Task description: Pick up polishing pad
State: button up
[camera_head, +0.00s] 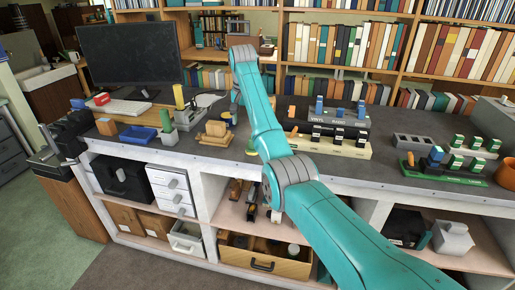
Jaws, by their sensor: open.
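I cannot pick out the polishing pad for certain in this view. A small yellowish item (251,152) shows at the left edge of my arm near the front of the bench, mostly hidden, and I cannot tell what it is. A tan wooden piece (215,133) lies on the bench to its left. My teal arm reaches from the lower right up over the bench and bends at a grey joint near the bookshelf. My gripper cannot be made out; the arm hides the space behind it.
The dark workbench (385,178) carries a monitor (130,53), a blue tray (138,134), a row of labelled boxes (335,130), a grey block (413,142) and a green rack (445,176). A vise-like dark clamp (70,133) stands at the left end. Shelves below hold a wooden drawer (265,262).

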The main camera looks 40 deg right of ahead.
jog(key=shift+s+d+r+g, duration=0.4)
jog(key=shift+s+d+r, duration=0.3)
jog(key=shift+s+d, duration=0.25)
jog(key=shift+s+d+f, duration=0.1)
jog(key=shift+f, duration=0.15)
jog(key=f, duration=0.6)
jog(key=w+f, duration=0.1)
jog(key=f, duration=0.3)
jog(key=shift+d+f, duration=0.1)
jog(key=shift+d, duration=0.3)
grip_shut()
